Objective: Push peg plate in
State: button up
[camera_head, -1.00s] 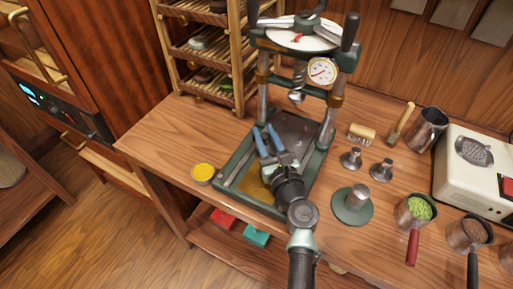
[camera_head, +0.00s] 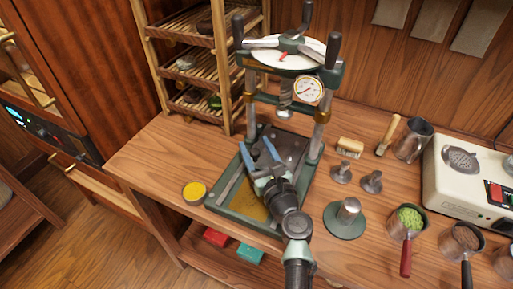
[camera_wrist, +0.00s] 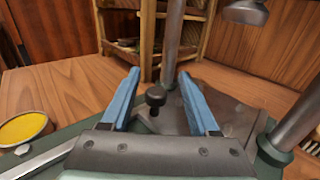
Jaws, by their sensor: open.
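The peg plate (camera_head: 292,146) is a dark grey flat plate on the green base of the press (camera_head: 228,198), between its posts. A black round-headed peg (camera_wrist: 155,96) stands up in the wrist view, between my fingers in the picture. My gripper (camera_head: 259,149) reaches over the base from the front, at the plate's left side. Its two blue fingers are apart and hold nothing; they also show in the wrist view (camera_wrist: 160,78). I cannot tell whether a finger touches the plate or peg. My gripper hides part of the plate's near left side.
The press posts and ram (camera_head: 285,108) stand close behind the gripper. A yellow-filled tin (camera_head: 194,192) sits left of the base. Two small metal weights and a round green-based stamp (camera_head: 345,220) stand right. A wooden rack (camera_head: 185,67) is behind left.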

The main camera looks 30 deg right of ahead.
notch_tip(320, 180, up, 9)
jog(key=p, duration=0.4)
jog(key=shift+r+p, duration=0.15)
jog(key=shift+p, duration=0.2)
